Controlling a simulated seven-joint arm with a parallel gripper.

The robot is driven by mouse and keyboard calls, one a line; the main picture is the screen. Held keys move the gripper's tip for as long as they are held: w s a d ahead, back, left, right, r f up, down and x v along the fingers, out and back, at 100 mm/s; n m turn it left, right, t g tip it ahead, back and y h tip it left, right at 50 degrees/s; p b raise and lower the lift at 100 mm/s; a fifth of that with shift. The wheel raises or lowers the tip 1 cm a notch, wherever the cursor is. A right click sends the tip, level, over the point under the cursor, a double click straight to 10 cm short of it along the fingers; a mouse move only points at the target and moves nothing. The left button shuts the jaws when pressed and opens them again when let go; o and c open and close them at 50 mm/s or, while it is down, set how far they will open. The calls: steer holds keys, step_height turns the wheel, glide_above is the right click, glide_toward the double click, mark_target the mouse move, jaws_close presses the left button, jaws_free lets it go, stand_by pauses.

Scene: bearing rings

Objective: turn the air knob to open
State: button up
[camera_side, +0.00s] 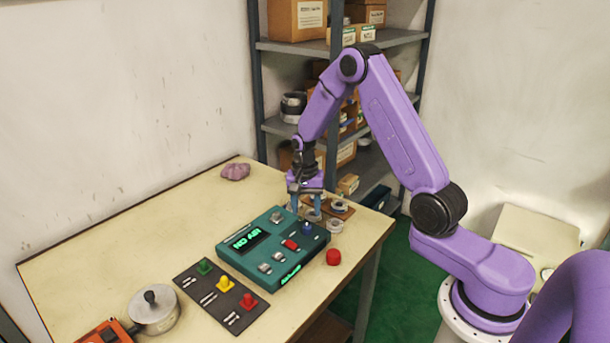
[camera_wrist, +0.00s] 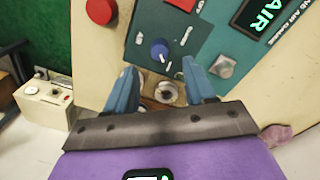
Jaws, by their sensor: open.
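The blue air knob (camera_side: 307,229) sits at the right corner of the teal control box (camera_side: 262,283). In the wrist view the knob (camera_wrist: 160,50) stands between two small pale label marks, with a light pointer line on it. My gripper (camera_side: 306,207) points down just behind the knob, near the box's far edge. In the wrist view its blue fingers (camera_wrist: 160,88) are apart, with nothing held between them. The knob lies beyond the fingertips in that view, not between them. The green-lit display (camera_side: 247,240) shows the word AIR in the wrist view, partly cut off.
Metal bearing rings (camera_side: 335,226) lie beside the box, one on a brown plate (camera_wrist: 148,92) beneath my fingers. A grey knob (camera_wrist: 222,66) and red switch (camera_side: 290,245) are close by. A red button (camera_side: 333,257) stands right of the box. Colored blocks (camera_side: 225,283) sit in front-left.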

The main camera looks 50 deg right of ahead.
mark_target(304, 227)
step_height(304, 227, up, 12)
steer(key=shift+w+f, duration=0.15)
steer(key=shift+f, duration=0.05)
steer(key=shift+a, duration=0.15)
steer(key=s+a+r+n, duration=0.4)
steer(key=s+a+n, duration=0.75)
steer(key=a, duration=0.35)
steer(key=s+n, duration=1.2)
steer(key=s, duration=0.9)
steer(key=shift+s+a+t+y, duration=0.15)
steer(key=shift+a+t+y, duration=0.1)
steer(key=shift+t+y, duration=0.05)
